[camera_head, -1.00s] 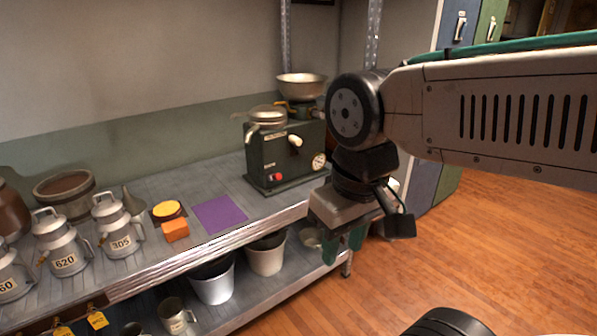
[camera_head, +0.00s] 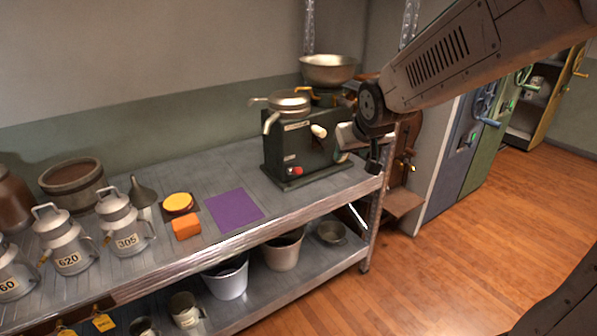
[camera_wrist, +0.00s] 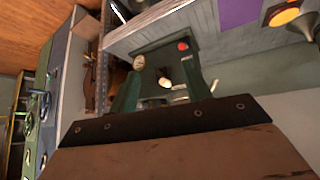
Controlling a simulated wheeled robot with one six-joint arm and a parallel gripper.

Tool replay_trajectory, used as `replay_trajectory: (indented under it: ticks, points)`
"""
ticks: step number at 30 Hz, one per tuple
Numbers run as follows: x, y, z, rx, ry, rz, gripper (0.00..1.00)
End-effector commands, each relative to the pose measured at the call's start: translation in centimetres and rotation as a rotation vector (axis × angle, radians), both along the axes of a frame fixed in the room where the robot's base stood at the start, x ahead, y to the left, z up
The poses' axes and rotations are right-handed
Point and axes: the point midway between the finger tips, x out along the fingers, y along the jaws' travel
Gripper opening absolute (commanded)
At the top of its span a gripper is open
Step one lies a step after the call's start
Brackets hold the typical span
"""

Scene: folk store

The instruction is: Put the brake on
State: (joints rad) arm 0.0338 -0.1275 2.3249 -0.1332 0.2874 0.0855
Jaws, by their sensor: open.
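A dark green machine (camera_head: 290,152) stands at the right end of the shelf's top, with a metal bowl and spouts above it. A short cream-knobbed handle (camera_head: 319,131) sticks out from its front, and a red button (camera_head: 296,171) sits lower left. No part of it is clearly marked as a brake. Contact cannot be told.
Metal cans (camera_head: 124,224), an orange block (camera_head: 186,226), a yellow-topped round item (camera_head: 178,203) and a purple mat (camera_head: 234,209) lie left on the shelf. Buckets (camera_head: 226,278) stand on the lower shelf. Blue and green cabinets (camera_head: 462,150) stand right. The wooden floor in front is clear.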

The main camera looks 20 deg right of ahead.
Motion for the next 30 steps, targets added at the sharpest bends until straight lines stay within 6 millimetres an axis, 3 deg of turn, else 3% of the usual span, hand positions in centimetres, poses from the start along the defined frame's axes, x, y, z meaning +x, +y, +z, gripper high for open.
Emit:
replay_trajectory:
  ticks: [1, 6, 12, 15, 19, 24, 30]
  points:
    - [2.8, -0.1, -1.4, 0.002, -0.041, 0.006, 0.49]
    - [11.3, -0.1, -4.9, 0.022, -0.229, 0.045, 0.49]
    - [18.9, 0.5, -10.5, 0.076, -0.444, 0.101, 0.49]
    - [21.5, 1.0, -13.7, 0.115, -0.550, 0.131, 0.49]
    - [23.5, 1.7, -17.9, 0.177, -0.680, 0.168, 0.49]
    - [24.0, 2.3, -22.0, 0.250, -0.808, 0.200, 0.49]
    - [24.0, 2.7, -23.9, 0.292, -0.879, 0.216, 0.49]
